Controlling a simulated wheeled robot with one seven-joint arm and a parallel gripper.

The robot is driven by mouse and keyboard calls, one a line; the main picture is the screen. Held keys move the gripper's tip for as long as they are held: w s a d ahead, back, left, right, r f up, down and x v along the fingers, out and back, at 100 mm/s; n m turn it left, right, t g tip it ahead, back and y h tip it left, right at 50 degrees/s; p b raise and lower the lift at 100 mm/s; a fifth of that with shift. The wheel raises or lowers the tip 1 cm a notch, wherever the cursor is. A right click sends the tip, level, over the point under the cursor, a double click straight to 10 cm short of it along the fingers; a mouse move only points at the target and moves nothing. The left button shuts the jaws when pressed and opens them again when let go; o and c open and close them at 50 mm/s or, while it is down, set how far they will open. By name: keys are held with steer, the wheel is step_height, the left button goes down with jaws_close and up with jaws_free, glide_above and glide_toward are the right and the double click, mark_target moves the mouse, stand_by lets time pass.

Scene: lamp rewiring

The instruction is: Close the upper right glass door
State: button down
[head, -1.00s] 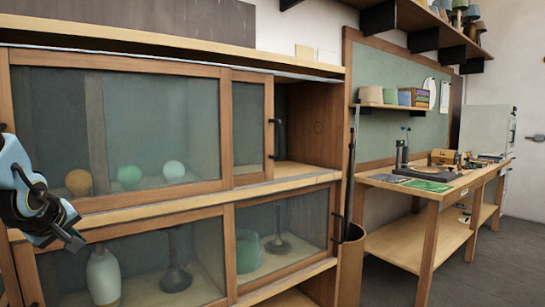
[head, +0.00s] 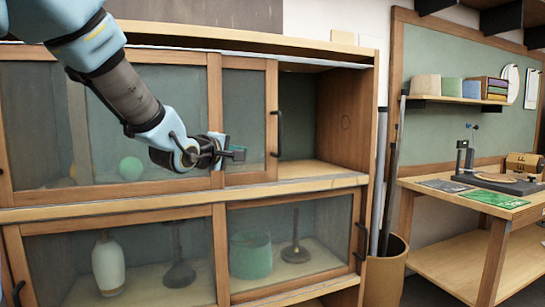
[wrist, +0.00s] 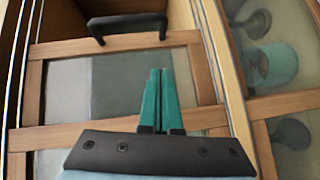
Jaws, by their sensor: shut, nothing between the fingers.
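The upper right glass door (head: 245,120) is a wood-framed sliding pane with a black bar handle (head: 279,133) on its right side. It stands slid to the left, partly overlapping the upper left glass door (head: 145,120), and leaves an open gap at the right of the upper compartment. My gripper (head: 240,153) is in front of the door's lower part, left of the handle. In the wrist view, its green fingers (wrist: 160,100) are together and empty over the pane, with the handle (wrist: 127,28) beyond their tips. I cannot tell whether they touch the door.
The cabinet's right side wall (head: 343,120) bounds the gap. Lower glass doors (head: 290,245) show a vase, stands and a green shade behind them. A bin (head: 385,275) with long rods stands right of the cabinet, beside a workbench (head: 450,195).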

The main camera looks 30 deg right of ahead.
glide_toward(273, 154)
steer(key=w+d, duration=0.1)
steer(key=w, duration=0.1)
steer(key=w+d, duration=0.1)
steer(key=w, duration=0.1)
steer(key=shift+d+f, duration=0.3)
steer(key=shift+d, duration=0.4)
steer(key=shift+d+f, duration=0.15)
steer(key=shift+d, duration=0.4)
steer(key=shift+s, duration=0.1)
